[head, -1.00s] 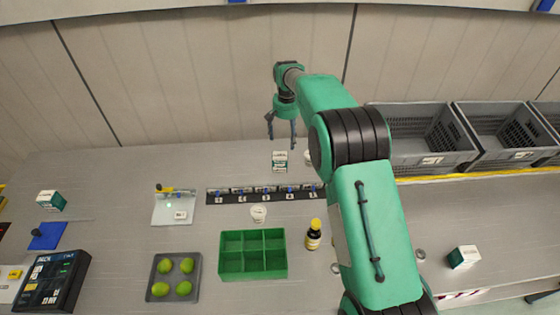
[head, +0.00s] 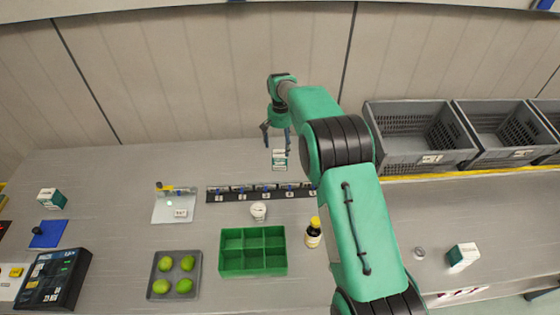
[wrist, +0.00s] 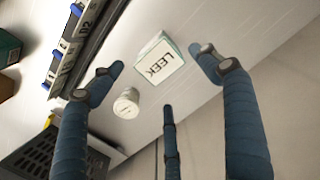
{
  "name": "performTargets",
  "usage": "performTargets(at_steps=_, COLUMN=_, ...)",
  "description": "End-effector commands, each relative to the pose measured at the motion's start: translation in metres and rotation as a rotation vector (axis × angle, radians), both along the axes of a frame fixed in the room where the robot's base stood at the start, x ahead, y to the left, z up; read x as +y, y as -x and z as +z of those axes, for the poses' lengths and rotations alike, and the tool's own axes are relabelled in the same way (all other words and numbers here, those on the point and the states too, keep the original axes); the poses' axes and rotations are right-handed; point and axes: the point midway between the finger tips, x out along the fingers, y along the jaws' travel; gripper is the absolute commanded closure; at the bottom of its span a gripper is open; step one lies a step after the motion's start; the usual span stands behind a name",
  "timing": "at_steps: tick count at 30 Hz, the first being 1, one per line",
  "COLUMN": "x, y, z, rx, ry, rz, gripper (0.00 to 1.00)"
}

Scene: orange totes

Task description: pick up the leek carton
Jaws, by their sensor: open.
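The leek carton (wrist: 159,64) is a small white box with a teal side and the word LEEK on its top, seen in the wrist view between my spread fingers. In the head view the carton (head: 279,159) stands at the back of the bench, near the wall, behind the numbered strip. My gripper (head: 277,146) is above it with its fingers pointing down. In the wrist view my gripper (wrist: 160,75) is open and empty, with the carton ahead of the fingertips. I cannot tell the exact height gap.
A white round container (wrist: 127,103) stands close beside the carton in the wrist view. The numbered strip (head: 262,192) runs in front of the carton. A green divided tray (head: 252,272), a dark bottle (head: 313,236) and a tray of green fruit (head: 157,287) are nearer. Grey bins (head: 425,168) stand right.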

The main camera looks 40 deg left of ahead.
Motion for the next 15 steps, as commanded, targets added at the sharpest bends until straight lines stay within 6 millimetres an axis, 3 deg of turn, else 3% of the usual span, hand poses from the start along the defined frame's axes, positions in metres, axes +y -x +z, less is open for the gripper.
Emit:
performTargets(at_steps=6, x=0.0, y=0.0, z=-0.033, rx=0.002, ry=0.001, rz=0.0, gripper=0.23)
performTargets(at_steps=15, x=0.0, y=0.0, z=-0.049, rx=-0.001, ry=-0.001, rz=0.0, gripper=0.23)
